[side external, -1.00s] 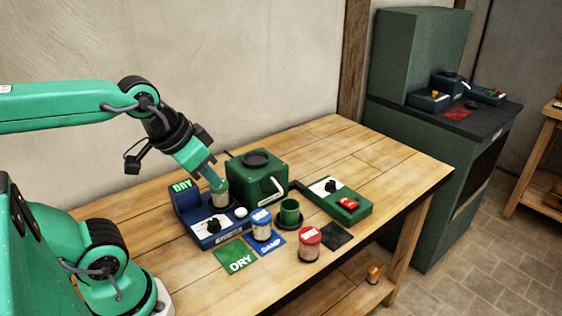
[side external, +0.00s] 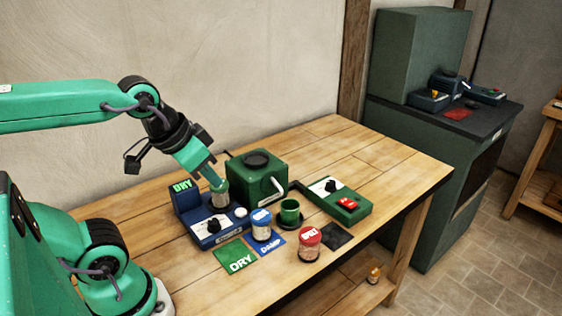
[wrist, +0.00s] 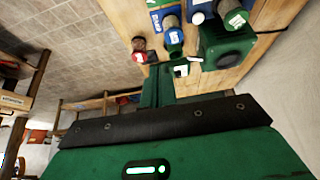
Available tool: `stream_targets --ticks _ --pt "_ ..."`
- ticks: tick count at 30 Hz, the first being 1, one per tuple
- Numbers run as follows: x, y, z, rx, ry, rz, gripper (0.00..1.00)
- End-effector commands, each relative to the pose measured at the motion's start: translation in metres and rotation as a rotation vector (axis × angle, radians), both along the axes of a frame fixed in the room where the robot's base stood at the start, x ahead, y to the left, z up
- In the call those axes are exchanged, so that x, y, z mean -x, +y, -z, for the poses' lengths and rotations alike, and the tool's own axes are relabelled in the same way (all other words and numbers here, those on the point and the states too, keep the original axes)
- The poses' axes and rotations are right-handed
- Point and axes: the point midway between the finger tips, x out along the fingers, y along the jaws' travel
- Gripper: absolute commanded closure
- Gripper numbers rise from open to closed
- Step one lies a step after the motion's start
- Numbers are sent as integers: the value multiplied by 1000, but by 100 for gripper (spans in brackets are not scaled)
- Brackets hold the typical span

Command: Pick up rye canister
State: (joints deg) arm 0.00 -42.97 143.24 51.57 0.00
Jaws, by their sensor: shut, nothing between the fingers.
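Three clear canisters stand on the bench. A green-lidded one (side external: 221,196) stands on the blue device; it also shows in the wrist view (wrist: 236,17). A blue-lidded one (side external: 261,230) stands by the blue DAMP mat. A red-lidded one (side external: 309,250) stands at the front right; it also shows in the wrist view (wrist: 139,50). The lid labels are too small to read surely, so I cannot tell which is rye. My gripper (side external: 212,177) is shut and empty, at the green-lidded canister's top; whether it touches is unclear.
The blue device (side external: 212,231) has a dial and a screen reading DRY. A green mill (side external: 257,178) stands behind, with a green cup (side external: 290,211) in front. A green control box (side external: 337,201) lies to the right. A green DRY mat (side external: 236,255) and a dark mat (side external: 338,236) lie in front.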

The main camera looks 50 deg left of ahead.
Motion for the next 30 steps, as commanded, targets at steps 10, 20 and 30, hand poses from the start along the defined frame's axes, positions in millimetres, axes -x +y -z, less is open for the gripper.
stream_targets --ticks 10,20,30 --pt "0 0 0 0 0 0 69" --pt "0 0 0 0 0 0 41" --pt "-8 6 1 7 27 -41 41"
